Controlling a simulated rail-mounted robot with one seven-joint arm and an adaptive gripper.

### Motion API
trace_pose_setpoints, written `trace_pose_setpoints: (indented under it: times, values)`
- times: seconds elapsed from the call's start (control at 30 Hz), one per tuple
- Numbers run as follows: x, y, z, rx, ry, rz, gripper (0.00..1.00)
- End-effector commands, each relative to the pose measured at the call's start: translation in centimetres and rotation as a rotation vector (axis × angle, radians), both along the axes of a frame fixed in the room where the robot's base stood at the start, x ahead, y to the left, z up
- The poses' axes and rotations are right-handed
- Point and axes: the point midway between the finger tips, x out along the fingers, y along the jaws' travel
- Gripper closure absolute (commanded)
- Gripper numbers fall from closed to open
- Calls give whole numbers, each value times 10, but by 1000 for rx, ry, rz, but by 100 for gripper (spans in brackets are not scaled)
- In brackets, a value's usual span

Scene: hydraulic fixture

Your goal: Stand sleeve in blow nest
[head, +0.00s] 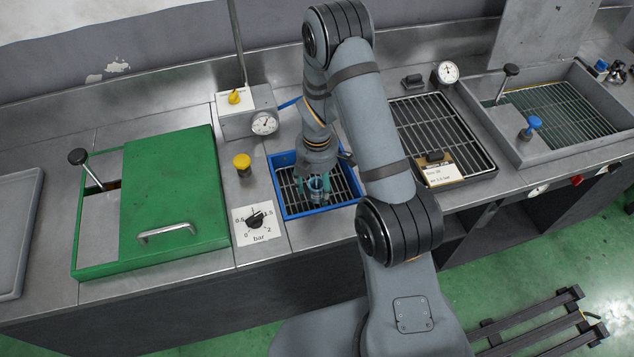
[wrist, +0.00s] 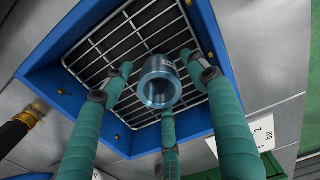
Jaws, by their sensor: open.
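The sleeve (wrist: 150,72) is a short, shiny blue-grey metal ring with an open bore. In the wrist view it stands between my three green fingers, over the wire grid of a blue-framed tray (wrist: 208,35). My gripper (head: 317,180) points down into this blue tray (head: 290,213) in the head view, with its fingers spread around the sleeve (head: 316,188). Gaps show between the fingertips and the sleeve in the wrist view. Whether the sleeve rests on the grid is hard to tell. I cannot pick out a part that is clearly the blow nest.
A green-lidded box (head: 175,190) with a handle stands left. A yellow button (head: 242,162) and a bar dial (head: 255,220) lie close beside the blue tray. A gauge box (head: 250,115) stands behind. A dark grid tray (head: 440,130) and a grey basin (head: 535,150) are right.

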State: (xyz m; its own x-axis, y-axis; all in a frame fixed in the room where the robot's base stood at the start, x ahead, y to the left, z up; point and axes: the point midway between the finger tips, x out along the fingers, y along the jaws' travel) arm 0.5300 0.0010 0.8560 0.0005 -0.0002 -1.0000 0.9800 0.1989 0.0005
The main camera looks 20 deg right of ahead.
Motion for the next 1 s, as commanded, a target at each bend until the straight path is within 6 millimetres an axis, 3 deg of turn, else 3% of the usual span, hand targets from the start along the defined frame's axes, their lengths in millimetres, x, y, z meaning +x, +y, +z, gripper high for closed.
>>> trace_pose_setpoints:
  times: [0.17,0.63,0.8,1.0]
  values:
    - [2,0,15,0,-5,0,42]
    - [1,0,106,1,-4,0,42]
    - [0,0,120,0,-2,0,42]
    - [0,0,123,0,0,0,42]
